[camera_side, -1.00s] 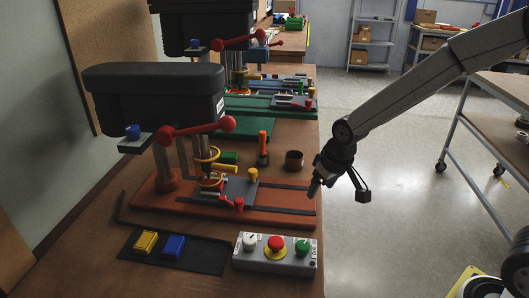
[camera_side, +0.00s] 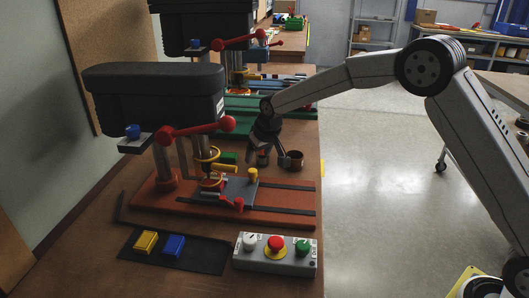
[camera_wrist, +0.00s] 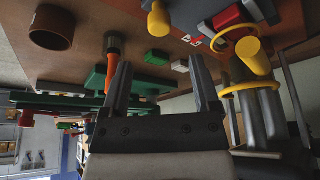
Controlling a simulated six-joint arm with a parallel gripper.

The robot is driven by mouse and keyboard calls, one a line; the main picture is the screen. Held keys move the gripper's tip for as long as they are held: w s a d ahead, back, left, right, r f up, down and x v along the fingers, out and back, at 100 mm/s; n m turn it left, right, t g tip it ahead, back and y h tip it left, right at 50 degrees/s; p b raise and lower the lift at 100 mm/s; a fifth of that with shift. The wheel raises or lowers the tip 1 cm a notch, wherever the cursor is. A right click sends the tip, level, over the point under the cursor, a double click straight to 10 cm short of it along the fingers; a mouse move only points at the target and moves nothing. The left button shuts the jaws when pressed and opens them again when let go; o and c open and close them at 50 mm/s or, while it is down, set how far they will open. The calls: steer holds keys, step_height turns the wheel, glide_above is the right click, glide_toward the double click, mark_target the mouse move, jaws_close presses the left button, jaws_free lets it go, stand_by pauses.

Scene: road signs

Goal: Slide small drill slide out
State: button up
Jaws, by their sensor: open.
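The front drill press has an orange base (camera_side: 285,207) with dark rails and a grey slide plate (camera_side: 240,187). A yellow peg (camera_side: 253,175) stands upright on the plate; what looks like the same peg shows at the top of the wrist view (camera_wrist: 160,20). My gripper (camera_side: 257,158) is above the table behind the plate, apart from the peg. In the wrist view its two fingers (camera_wrist: 162,85) are spread with nothing between them.
An orange-handled tool (camera_wrist: 113,60) and a brown cup (camera_side: 295,159) stand close to my gripper. The drill's red lever (camera_side: 200,128) and yellow ring (camera_side: 208,154) are to the left. A button box (camera_side: 275,252) sits in front. A green-based drill stands behind.

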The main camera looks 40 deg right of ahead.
mark_target(252, 170)
steer(key=shift+f, duration=0.15)
steer(key=shift+x, duration=3.75)
steer(key=shift+w, duration=0.1)
jaws_close()
